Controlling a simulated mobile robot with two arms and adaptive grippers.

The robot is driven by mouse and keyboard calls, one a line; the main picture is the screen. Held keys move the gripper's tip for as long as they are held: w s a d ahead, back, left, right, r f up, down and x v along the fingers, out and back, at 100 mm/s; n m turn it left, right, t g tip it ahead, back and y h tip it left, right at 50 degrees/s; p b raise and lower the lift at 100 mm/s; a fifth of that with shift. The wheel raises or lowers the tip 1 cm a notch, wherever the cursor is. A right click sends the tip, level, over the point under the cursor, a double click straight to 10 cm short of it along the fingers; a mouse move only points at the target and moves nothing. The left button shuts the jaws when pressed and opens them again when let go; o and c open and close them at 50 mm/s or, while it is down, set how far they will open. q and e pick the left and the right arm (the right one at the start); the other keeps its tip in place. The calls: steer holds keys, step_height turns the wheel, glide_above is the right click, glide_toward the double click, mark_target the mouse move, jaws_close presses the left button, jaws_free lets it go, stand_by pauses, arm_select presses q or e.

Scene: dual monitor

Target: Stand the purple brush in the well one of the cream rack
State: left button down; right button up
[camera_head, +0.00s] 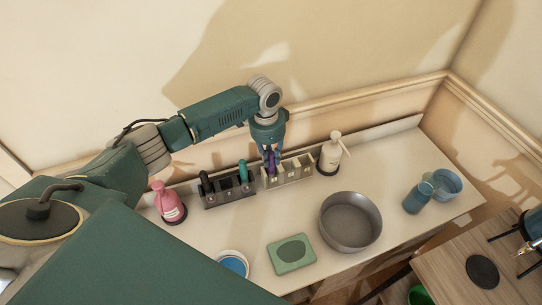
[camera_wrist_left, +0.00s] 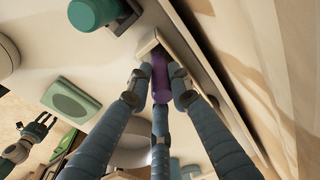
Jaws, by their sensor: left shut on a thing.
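The cream rack (camera_head: 298,172) stands at the back of the counter, with a row of wells. The purple brush (camera_head: 271,162) is upright at its left end, its lower part at the leftmost well; how deep it sits I cannot tell. My left gripper (camera_head: 269,150) is above that end, pointing down, shut on the brush. In the left wrist view the brush (camera_wrist_left: 160,76) is between the fingertips and part of the cream rack (camera_wrist_left: 148,42) shows beyond. My right gripper (camera_wrist_left: 38,126) is apart and empty, fingers spread; in the head view it is at the right edge.
A dark rack (camera_head: 228,192) with a teal brush (camera_head: 243,172) stands just left. A pink bottle (camera_head: 169,203) and a white pump bottle (camera_head: 330,155) flank the racks. A grey basin (camera_head: 350,222), green soap dish (camera_head: 291,254) and blue cups (camera_head: 418,198) stand in front and right.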

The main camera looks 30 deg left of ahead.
arm_select(q)
steer(key=shift+f, duration=0.15)
arm_select(e)
steer(key=shift+d, duration=0.1)
arm_select(q)
steer(key=c, duration=1.7)
jaws_free()
steer(key=shift+o, duration=0.6)
arm_select(e)
steer(key=shift+d, duration=0.15)
